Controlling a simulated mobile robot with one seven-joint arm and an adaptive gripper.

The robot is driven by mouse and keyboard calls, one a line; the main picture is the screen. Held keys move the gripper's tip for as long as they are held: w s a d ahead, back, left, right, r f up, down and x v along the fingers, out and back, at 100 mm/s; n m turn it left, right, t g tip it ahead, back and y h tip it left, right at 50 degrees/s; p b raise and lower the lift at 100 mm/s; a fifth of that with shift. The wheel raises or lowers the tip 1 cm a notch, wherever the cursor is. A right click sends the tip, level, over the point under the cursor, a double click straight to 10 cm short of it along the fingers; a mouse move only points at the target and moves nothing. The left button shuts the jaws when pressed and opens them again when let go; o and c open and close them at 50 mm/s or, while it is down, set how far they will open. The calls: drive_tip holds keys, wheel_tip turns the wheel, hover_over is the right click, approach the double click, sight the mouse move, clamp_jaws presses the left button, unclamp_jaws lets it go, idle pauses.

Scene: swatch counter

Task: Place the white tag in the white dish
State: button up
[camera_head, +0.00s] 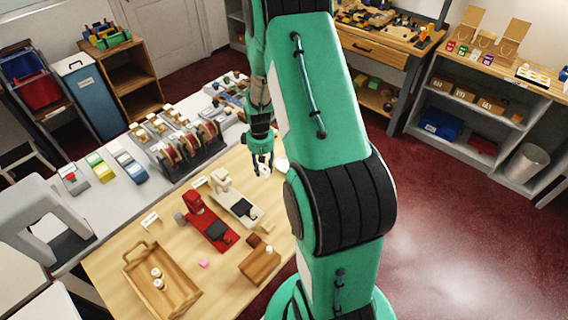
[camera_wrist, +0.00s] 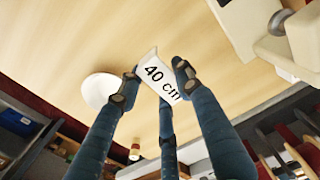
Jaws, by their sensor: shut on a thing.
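My gripper (camera_head: 262,168) is over the far right part of the wooden table, shut on a white tag. In the wrist view, the tag (camera_wrist: 160,76) is tilted between the fingertips of my gripper (camera_wrist: 157,80) and reads "40 cm". The white dish (camera_wrist: 98,86) lies on the table just left of the fingers in that view, apart from the tag. In the head view the dish (camera_head: 281,162) shows only in part, behind my arm, just right of the gripper.
A cream machine (camera_head: 222,183) and a red machine (camera_head: 195,203) stand on the table nearer the camera than the gripper. A wooden tray (camera_head: 184,290) with small white items, a pink block (camera_head: 203,264) and a wooden box (camera_head: 260,265) are at the near end. A rack of spools (camera_head: 185,148) stands behind.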

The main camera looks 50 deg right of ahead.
drive_tip(key=s+r, duration=0.3)
drive_tip(key=s, duration=1.4)
drive_tip(key=shift+s+a+r+p, duration=0.2)
drive_tip(key=shift+p, duration=0.2)
drive_tip(key=w+d, duration=0.3)
drive_tip(key=w, duration=0.1)
drive_tip(key=w+d+f+b, duration=0.1)
drive_tip(key=w+d, duration=0.5)
drive_tip(key=w, duration=0.1)
drive_tip(key=shift+w+d+f+b, duration=0.2)
drive_tip(key=shift+w+d+b, duration=0.1)
drive_tip(key=shift+d, duration=0.05)
drive_tip(key=shift+w+d+f+b, duration=0.15)
drive_tip(key=shift+f+b, duration=0.1)
drive_tip(key=shift+f, duration=0.7)
drive_tip(key=shift+w+d+f+b, duration=0.15)
drive_tip(key=shift+f+b, duration=0.05)
drive_tip(key=shift+f, duration=0.7)
drive_tip(key=shift+f, duration=0.6)
drive_tip(key=o, duration=0.8)
